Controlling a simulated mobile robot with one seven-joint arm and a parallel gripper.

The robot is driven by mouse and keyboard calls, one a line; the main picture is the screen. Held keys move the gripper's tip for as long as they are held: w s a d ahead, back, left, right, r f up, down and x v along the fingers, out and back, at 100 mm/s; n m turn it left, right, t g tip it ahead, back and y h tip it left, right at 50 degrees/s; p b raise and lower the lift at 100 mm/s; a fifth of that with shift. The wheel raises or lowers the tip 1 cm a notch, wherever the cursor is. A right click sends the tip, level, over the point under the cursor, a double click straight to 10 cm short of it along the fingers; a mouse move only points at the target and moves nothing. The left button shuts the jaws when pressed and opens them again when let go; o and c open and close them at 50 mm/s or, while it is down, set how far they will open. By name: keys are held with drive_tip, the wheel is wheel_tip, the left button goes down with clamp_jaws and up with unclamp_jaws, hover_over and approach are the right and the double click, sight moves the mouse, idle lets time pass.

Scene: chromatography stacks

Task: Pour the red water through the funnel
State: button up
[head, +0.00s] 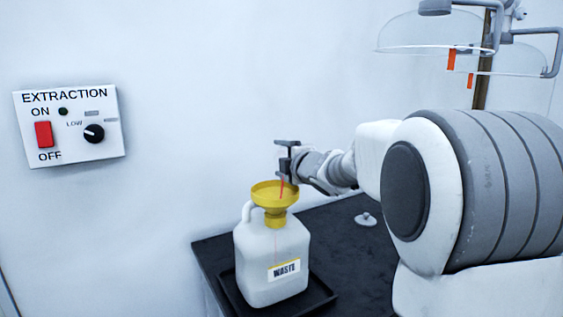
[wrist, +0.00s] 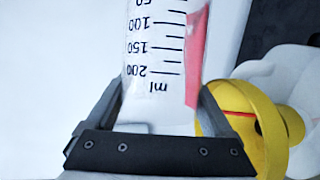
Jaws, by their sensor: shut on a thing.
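The white waste jug (head: 275,258) stands upright with a yellow funnel (head: 268,188) in its neck. My gripper (head: 286,158) is just above the funnel, shut on a clear graduated vessel. In the wrist view this vessel (wrist: 155,60) sits between the fingers, its scale reading upside down. Red water (wrist: 196,60) lies along its right side. A thin red stream (head: 282,187) runs down into the funnel in the head view. The funnel (wrist: 268,120) also shows at right in the wrist view, with a red streak across it. The vessel is mostly hidden in the head view.
The jug stands in a black tray (head: 322,303) on a dark table (head: 345,240). A small grey knobbed object (head: 366,219) lies at right on the table. An extraction switch panel (head: 70,127) is on the wall.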

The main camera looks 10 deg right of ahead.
drive_tip(key=shift+a+f+n+b, duration=0.15)
drive_tip(key=shift+n+b, duration=0.15)
drive_tip(key=shift+b, duration=0.9)
drive_tip(key=shift+s, duration=0.1)
drive_tip(key=shift+n+t+b, duration=0.3)
drive_tip(key=shift+b, duration=0.85)
drive_tip(key=shift+a+b, duration=0.1)
drive_tip(key=shift+b, duration=0.45)
drive_tip(key=shift+r, duration=0.2)
